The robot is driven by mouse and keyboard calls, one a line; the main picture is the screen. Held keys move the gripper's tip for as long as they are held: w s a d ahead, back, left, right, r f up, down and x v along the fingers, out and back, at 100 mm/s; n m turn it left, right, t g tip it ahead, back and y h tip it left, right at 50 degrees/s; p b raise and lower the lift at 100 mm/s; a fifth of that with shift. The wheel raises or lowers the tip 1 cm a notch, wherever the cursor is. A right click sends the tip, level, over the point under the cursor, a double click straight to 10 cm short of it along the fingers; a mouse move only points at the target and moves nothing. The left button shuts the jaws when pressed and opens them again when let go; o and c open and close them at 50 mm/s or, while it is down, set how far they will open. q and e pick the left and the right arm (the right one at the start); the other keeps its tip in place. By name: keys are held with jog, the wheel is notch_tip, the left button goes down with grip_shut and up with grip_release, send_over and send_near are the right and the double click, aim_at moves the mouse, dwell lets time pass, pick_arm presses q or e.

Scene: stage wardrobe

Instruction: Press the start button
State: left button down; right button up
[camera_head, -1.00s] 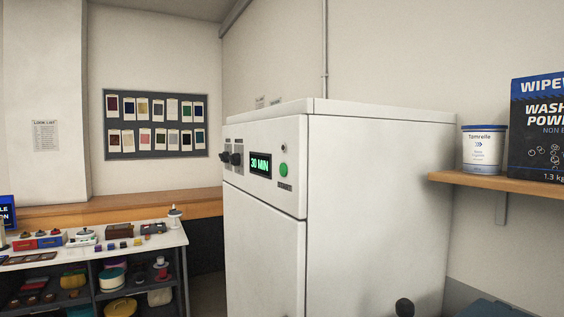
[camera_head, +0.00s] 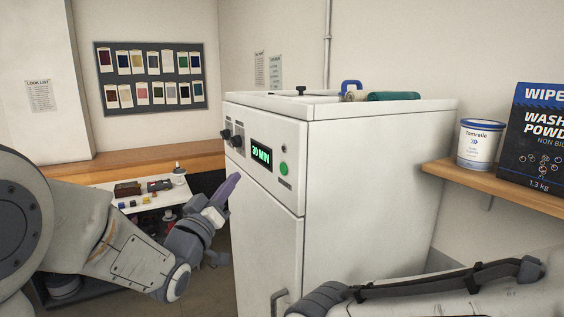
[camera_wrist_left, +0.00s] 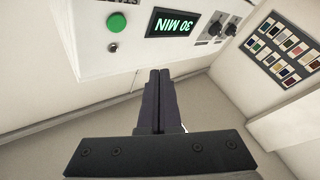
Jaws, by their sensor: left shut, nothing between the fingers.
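The start button, a round green button (camera_head: 283,168), is on the upper front panel of a white machine (camera_head: 370,190), to the right of the lit "30 MIN" display (camera_head: 261,154). In the left wrist view the green button (camera_wrist_left: 117,22) is at the upper left, and the display (camera_wrist_left: 173,23) is beside it. My left gripper (camera_head: 232,182) is shut and empty, in front of the panel, left of and slightly below the button. Its closed fingers (camera_wrist_left: 159,78) point toward the panel below the display and are apart from the button. My right arm crosses the lower right; its gripper is not visible.
Two dark knobs (camera_head: 231,138) stick out left of the display. A small round fitting (camera_head: 284,149) is above the button. A handle (camera_head: 278,302) is on the lower front. A wooden shelf (camera_head: 500,186) with a tub and a box is at right.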

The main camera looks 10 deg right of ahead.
aim_at(283, 169)
pick_arm(q)
jog(key=w+d+p, duration=0.1)
jog(key=w+d, duration=0.2)
jog(key=d, duration=0.5)
jog(key=shift+w, duration=0.2)
jog(key=shift+d, duration=0.1)
dwell(0.4)
dwell(1.7)
jog(key=shift+w+d+b, duration=0.15)
jog(key=shift+d+b, duration=0.2)
